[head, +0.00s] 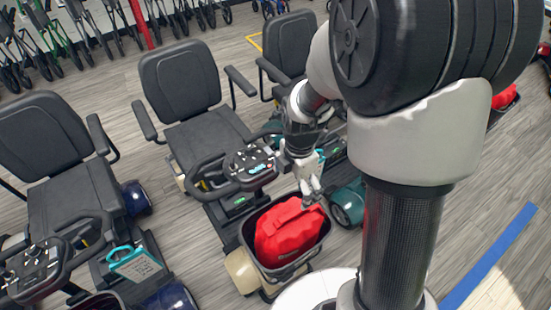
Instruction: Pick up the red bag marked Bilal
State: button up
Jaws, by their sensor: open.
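A red bag (287,233) lies in the dark front basket (285,277) of the middle scooter. I cannot read any name on it. My gripper (313,194) is open and empty, right at the upper right part of the bag, with its fingers pointing down. I cannot tell whether the fingertips touch the bag. A second red thing (503,97), perhaps another bag, sits in a basket at the far right, partly hidden behind my arm.
The middle scooter's handlebar console (249,161) stands close to the left of my gripper. A third seat (289,43) is behind. Wooden floor with a blue stripe (490,257) is clear at the right.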

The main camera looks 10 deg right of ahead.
jog(key=b, duration=0.4)
send_near(290, 216)
jog(key=shift+n, duration=0.3)
jog(key=f, duration=0.3)
jog(key=w+f, duration=0.1)
jog(key=f, duration=0.1)
jog(key=shift+d+f, duration=0.15)
jog(key=shift+d, duration=0.15)
jog(key=f, duration=0.1)
jog(key=f+b, duration=0.1)
jog(key=f, duration=0.1)
jog(key=f+b, duration=0.1)
jog(key=f, duration=0.1)
jog(key=shift+s+a+f, duration=0.15)
jog(key=shift+s+a, duration=0.05)
jog(key=shift+a, duration=0.15)
jog(key=shift+c, duration=0.4)
jog(key=shift+s, duration=0.25)
jog(key=c, duration=2.3)
grip_shut()
